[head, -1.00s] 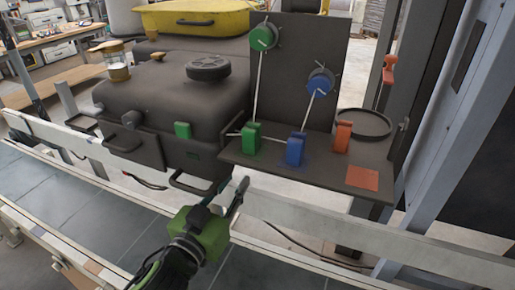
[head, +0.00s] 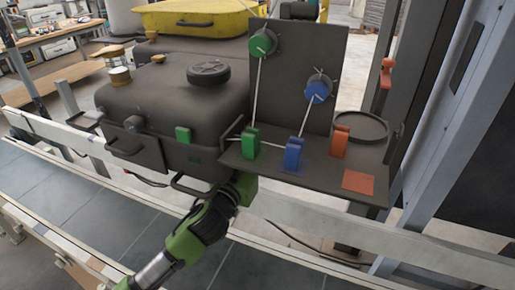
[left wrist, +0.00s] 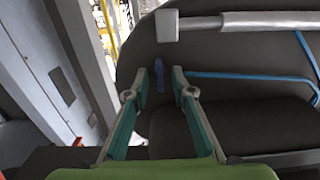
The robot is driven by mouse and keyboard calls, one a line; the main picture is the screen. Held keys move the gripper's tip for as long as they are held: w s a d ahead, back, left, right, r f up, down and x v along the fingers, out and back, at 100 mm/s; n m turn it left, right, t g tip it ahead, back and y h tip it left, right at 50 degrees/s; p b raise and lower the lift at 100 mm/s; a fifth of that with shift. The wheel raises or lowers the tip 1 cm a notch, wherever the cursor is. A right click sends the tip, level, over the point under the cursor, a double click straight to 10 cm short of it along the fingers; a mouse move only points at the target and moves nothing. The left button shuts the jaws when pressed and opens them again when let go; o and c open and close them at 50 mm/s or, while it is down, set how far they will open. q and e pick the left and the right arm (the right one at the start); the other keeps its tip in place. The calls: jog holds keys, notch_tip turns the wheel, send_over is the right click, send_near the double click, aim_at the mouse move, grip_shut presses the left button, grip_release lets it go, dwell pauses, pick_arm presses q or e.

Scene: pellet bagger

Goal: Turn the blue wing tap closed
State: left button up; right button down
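In the left wrist view, a small blue upright piece (left wrist: 159,78), which looks like the blue wing tap, stands against a dark surface. My left gripper (left wrist: 160,90) is open, with one finger on each side of the blue piece. I see gaps and cannot tell any contact. In the head view, my left gripper (head: 245,187) reaches under the front of the dark machine and its fingers are hidden. That view also shows a blue dial (head: 318,90) and a blue block (head: 293,153), but no clear wing tap. My right gripper is not in view.
A blue line (left wrist: 240,76) runs right from near the blue piece. A pale bar (left wrist: 250,21) crosses above. In the head view, a shelf (head: 310,178) with green, blue and orange blocks overhangs the gripper. A white rail (head: 330,220) runs along the front.

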pick_arm(q)
grip_shut()
jog(key=shift+m, duration=0.4)
jog(key=shift+d+f+m+p, duration=0.1)
jog(key=shift+m+p, duration=1.6)
jog(key=shift+m, duration=2.6)
jog(key=shift+d+f+m+p, duration=0.1)
jog(key=shift+m+p, duration=1.6)
jog(key=shift+m, duration=2.6)
